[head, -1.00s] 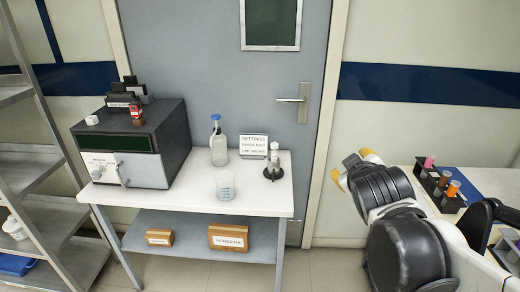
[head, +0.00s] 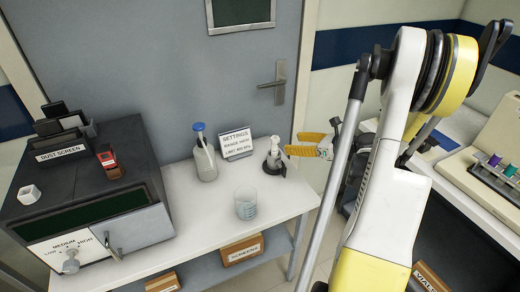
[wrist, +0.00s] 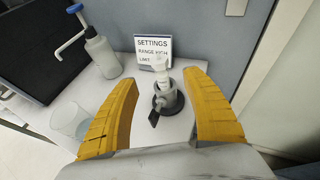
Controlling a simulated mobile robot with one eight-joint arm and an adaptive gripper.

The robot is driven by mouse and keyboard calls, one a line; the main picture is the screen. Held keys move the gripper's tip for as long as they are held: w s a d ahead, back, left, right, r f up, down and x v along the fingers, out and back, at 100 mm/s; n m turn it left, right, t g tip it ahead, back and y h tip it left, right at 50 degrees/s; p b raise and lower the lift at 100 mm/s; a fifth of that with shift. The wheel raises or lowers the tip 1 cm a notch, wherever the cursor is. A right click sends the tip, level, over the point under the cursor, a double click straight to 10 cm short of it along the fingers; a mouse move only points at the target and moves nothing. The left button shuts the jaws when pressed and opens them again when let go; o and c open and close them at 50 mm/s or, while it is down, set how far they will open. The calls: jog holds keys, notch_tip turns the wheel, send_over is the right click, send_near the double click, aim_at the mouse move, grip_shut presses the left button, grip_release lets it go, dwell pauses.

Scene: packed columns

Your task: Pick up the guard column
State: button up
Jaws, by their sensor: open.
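The guard column appears to be the small white upright piece (head: 274,146) standing in a grey holder with a dark round base (head: 273,170), at the right end of the white table. In the wrist view the white piece (wrist: 162,69) rises from its grey holder (wrist: 168,92), beyond and between my fingers. My gripper (head: 290,151) has yellow fingers and reaches in from the right, close beside the column. The gripper (wrist: 160,78) is open and empty in the wrist view, its fingers spread on both sides. I cannot tell whether they touch the column.
A settings sign (head: 237,144) stands just behind and left of the column. A blue-topped bottle (head: 205,160) and a clear beaker (head: 246,205) stand further left on the table (head: 200,225). A dark oven-like box (head: 85,185) fills the table's left end. A grey door is behind.

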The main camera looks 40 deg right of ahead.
aim_at(275, 143)
jog(key=b+x, duration=0.1)
jog(key=x, duration=0.2)
jog(key=b+x, duration=0.1)
jog(key=x, duration=0.1)
jog(key=b+x, duration=0.1)
jog(key=x, duration=0.2)
jog(key=shift+w+f, duration=0.15)
jog(key=shift+f, duration=0.3)
jog(key=shift+w, duration=0.4)
grip_shut()
